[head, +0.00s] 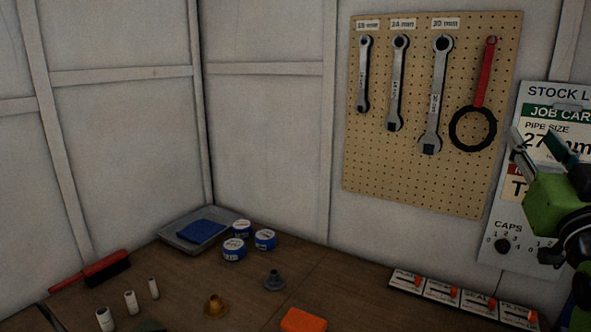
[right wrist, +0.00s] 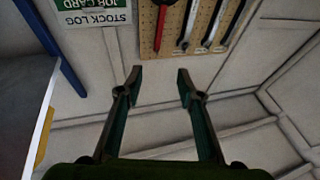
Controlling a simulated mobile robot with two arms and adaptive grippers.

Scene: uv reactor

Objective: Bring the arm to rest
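My right gripper (head: 537,143) is at the right edge of the head view, in front of the stock log board (head: 501,217), and hides part of it. Its green body and dark joints are cut off by the frame edge. In the right wrist view the gripper (right wrist: 158,80) has its two fingers well apart with nothing between them. It is open and empty, apart from the pegboard (right wrist: 168,52) and the wall beyond. My left gripper is in neither view.
Several wrenches hang on the pegboard (head: 430,180) on the wall. The wooden bench (head: 345,275) holds a grey tray (head: 175,238), blue-white tins (head: 234,249), white cylinders (head: 131,302), a brass fitting (head: 214,306), a grey fitting (head: 273,279), an orange block (head: 303,320) and labelled cards (head: 443,291).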

